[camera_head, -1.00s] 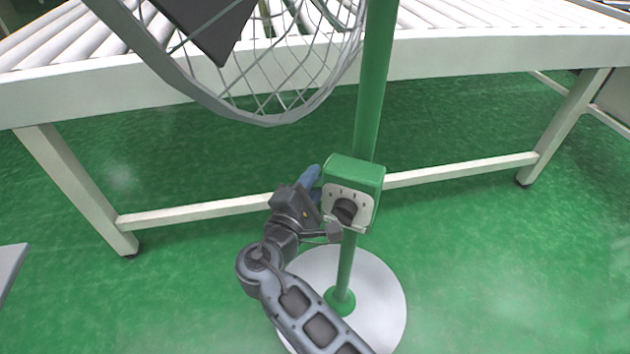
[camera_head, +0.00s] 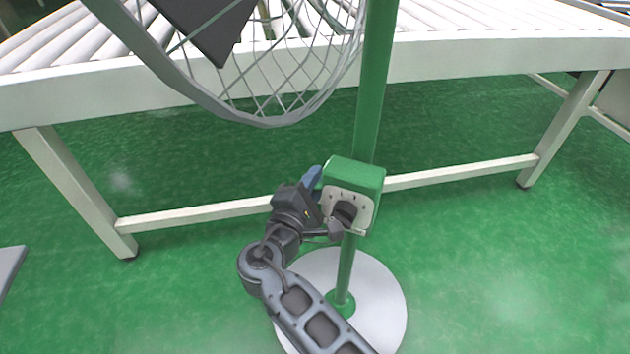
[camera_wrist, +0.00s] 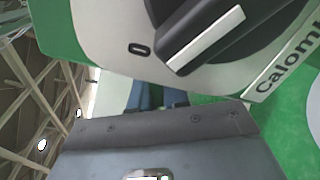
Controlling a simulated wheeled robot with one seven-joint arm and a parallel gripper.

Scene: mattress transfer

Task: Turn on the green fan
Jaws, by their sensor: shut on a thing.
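The green fan's control box (camera_head: 368,176) is fixed on its green pole (camera_head: 373,95). Its pale dial face carries a black knob (camera_head: 346,212). In the wrist view the knob (camera_wrist: 205,30) fills the top, with a white pointer line slanting up to the right. My gripper (camera_head: 309,184) is at the left side of the box, with blue fingers reaching along it. In the wrist view the blue fingers (camera_wrist: 150,97) lie below the knob and pass partly behind the dial face. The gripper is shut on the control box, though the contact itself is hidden.
The fan's wire cage (camera_head: 270,122) hangs above my gripper, at the upper left. A white roller conveyor (camera_head: 480,55) stands behind, with a low crossbar (camera_head: 455,171). The fan's round white base (camera_head: 385,300) is below. Green floor is open at the right.

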